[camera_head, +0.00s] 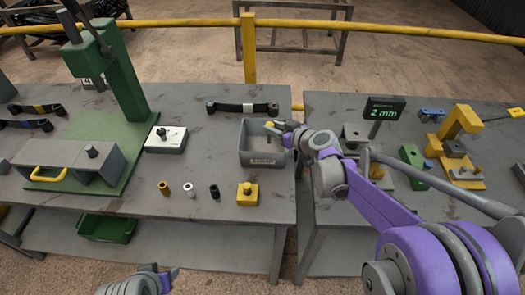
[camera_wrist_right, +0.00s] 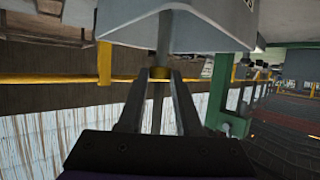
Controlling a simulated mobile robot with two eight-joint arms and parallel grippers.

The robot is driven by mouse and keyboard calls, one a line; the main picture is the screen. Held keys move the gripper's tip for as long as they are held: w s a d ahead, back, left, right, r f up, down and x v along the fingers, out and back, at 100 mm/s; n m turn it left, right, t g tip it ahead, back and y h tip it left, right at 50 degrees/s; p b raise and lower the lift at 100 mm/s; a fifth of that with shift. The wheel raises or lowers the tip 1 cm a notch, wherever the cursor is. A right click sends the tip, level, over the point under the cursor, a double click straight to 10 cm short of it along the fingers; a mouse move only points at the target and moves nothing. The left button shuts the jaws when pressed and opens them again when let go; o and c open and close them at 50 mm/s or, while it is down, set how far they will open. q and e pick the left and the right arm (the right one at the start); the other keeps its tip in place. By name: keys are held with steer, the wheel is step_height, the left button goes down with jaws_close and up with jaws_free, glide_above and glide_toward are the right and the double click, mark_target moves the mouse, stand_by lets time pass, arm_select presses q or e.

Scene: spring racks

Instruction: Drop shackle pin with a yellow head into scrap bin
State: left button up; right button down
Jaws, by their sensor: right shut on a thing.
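The grey open-topped scrap bin (camera_head: 262,160) stands near the right edge of the left table, with a label on its front. My right gripper (camera_head: 275,128) is over the bin's opening. It is shut on the shackle pin, whose yellow head (camera_head: 269,124) shows at the fingertips. In the right wrist view the fingers (camera_wrist_right: 158,80) close around the yellow head, and the grey shank (camera_wrist_right: 163,38) runs away from them in front of a grey surface. My left gripper (camera_head: 165,276) is low at the bottom edge, away from the bin; its jaw opening is unclear.
A yellow block (camera_head: 247,195) and several small bushings (camera_head: 189,190) stand in front of the bin. A dark spring leaf (camera_head: 242,107) lies behind it. A green press (camera_head: 122,80) stands left. The right table holds a 2 mm display (camera_head: 384,108) and fixtures.

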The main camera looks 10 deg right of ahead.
steer(key=shift+f, duration=0.3)
steer(key=shift+w, duration=0.1)
steer(key=c, duration=0.5)
jaws_free()
steer(key=v, duration=1.1)
steer(key=shift+f, duration=0.1)
